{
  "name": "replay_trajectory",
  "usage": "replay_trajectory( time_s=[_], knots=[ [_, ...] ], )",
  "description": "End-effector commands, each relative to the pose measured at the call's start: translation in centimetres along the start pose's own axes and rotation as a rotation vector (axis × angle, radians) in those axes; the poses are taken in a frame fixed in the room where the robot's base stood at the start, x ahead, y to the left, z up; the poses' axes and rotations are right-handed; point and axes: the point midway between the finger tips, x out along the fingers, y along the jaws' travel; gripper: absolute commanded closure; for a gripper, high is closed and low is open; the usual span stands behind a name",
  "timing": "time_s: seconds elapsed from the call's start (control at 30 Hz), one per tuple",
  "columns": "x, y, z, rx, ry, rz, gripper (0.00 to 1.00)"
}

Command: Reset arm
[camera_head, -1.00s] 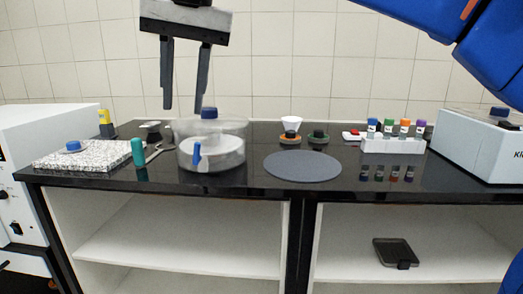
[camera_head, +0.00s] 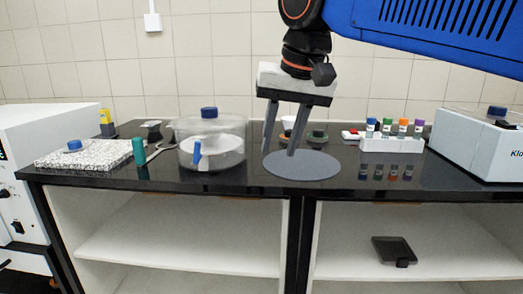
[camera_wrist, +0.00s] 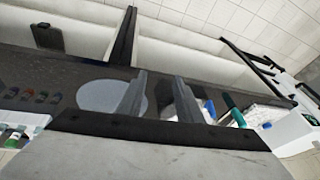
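My gripper (camera_head: 279,152) hangs above the black bench, over the left part of the grey round mat (camera_head: 303,167). Its two fingers are apart, with nothing between them in the head view. In the wrist view my gripper (camera_wrist: 157,97) also shows spread, empty fingers, with the grey mat (camera_wrist: 108,96) beside the left one. The fingers partly hide the white funnel-like cup (camera_head: 288,122) and the small items behind the mat.
A clear round container (camera_head: 228,152) with a blue knob stands left of my gripper. A white rack (camera_head: 392,145) of several colour-capped vials is at right, near a white machine (camera_head: 475,150). A speckled slab (camera_head: 85,154) lies at far left. Bare bench surrounds the mat's right side.

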Motion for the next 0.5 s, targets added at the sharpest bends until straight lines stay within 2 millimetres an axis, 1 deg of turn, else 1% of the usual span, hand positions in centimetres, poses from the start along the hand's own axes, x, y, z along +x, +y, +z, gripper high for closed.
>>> replay_trajectory(
  time_s=[0.03,0.07,0.1,0.17,0.2,0.27,0.3,0.37,0.4,0.47,0.5],
  knots=[
    [0.9,2.4,0.7,0.01,0.007,0.009,0.67],
    [1.4,3.5,1.1,0.01,0.011,0.014,0.67],
    [2.2,5.0,1.7,0.012,0.016,0.019,0.67],
    [3.3,7.3,2.7,0.013,0.024,0.028,0.67],
    [4.1,8.8,3.4,0.015,0.029,0.035,0.67],
    [5.3,10.9,4.6,0.017,0.037,0.044,0.67],
    [6.2,12.3,5.5,0.018,0.042,0.051,0.67],
    [7.4,14.2,6.9,0.02,0.049,0.06,0.67],
    [8.2,15.5,7.9,0.022,0.053,0.068,0.67],
    [9.6,17.4,9.5,0.024,0.06,0.078,0.67],
    [10.5,18.6,10.6,0.025,0.065,0.085,0.67]
  ],
)
